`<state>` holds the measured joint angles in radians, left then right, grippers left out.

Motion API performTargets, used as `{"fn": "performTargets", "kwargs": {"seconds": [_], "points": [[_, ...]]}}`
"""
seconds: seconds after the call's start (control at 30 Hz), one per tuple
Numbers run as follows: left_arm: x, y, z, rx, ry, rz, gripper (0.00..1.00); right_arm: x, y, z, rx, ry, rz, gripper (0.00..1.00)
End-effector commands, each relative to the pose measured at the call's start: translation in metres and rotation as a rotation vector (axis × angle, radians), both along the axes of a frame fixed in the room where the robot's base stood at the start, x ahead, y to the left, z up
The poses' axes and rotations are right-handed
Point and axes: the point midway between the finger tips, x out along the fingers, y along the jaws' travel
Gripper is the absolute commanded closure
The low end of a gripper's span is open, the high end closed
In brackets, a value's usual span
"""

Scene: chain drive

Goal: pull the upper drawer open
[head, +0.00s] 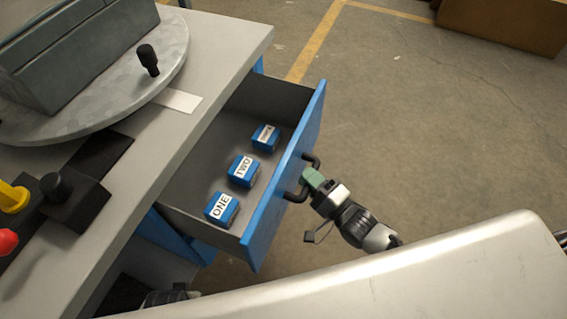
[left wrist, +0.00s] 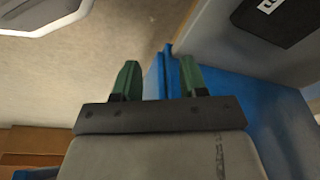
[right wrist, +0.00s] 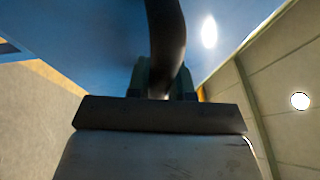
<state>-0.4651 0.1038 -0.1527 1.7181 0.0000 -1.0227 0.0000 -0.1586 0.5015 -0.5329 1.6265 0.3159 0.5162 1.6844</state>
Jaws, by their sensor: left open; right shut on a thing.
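The upper drawer (head: 284,190) stands pulled out from the workbench, with its blue front well clear of the bench and its inside showing. Its black bar handle (head: 296,195) is on the outer face. My right gripper (head: 310,178) is shut on the handle. In the right wrist view the curved dark handle (right wrist: 167,40) runs between the fingers (right wrist: 167,80), in front of the blue drawer face. My left gripper (left wrist: 160,78) is open and empty beside a blue surface in the left wrist view. Its fingers do not show in the head view.
Blue boxes marked ONE (head: 221,208), TWO (head: 243,171) and a third (head: 265,137) lie in the drawer. The benchtop (head: 232,40) bears a round turntable (head: 150,85), a black knob box (head: 72,200) and a red button (head: 6,241). The floor (head: 420,140) right of the drawer is clear.

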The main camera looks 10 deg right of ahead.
Motion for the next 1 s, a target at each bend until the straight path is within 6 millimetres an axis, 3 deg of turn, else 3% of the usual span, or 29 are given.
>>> {"fn": "performTargets", "kwargs": {"seconds": [0.2, 0.5, 0.73, 1.0], "points": [[-0.018, 0.002, -0.035, 0.003, 0.025, -0.004, 0.57, -0.038, -0.051, 0.001, -0.008, 0.005, 0.002, 1.00], [-0.037, 0.005, -0.062, 0.004, 0.042, -0.008, 0.57, -0.077, -0.105, 0.000, -0.005, 0.005, 0.001, 1.00], [-0.044, 0.006, -0.071, 0.005, 0.047, -0.010, 0.57, -0.093, -0.128, 0.000, -0.003, 0.002, 0.001, 1.00], [-0.047, 0.007, -0.075, 0.006, 0.050, -0.011, 0.57, -0.100, -0.137, 0.000, -0.001, 0.001, 0.001, 1.00]]}}
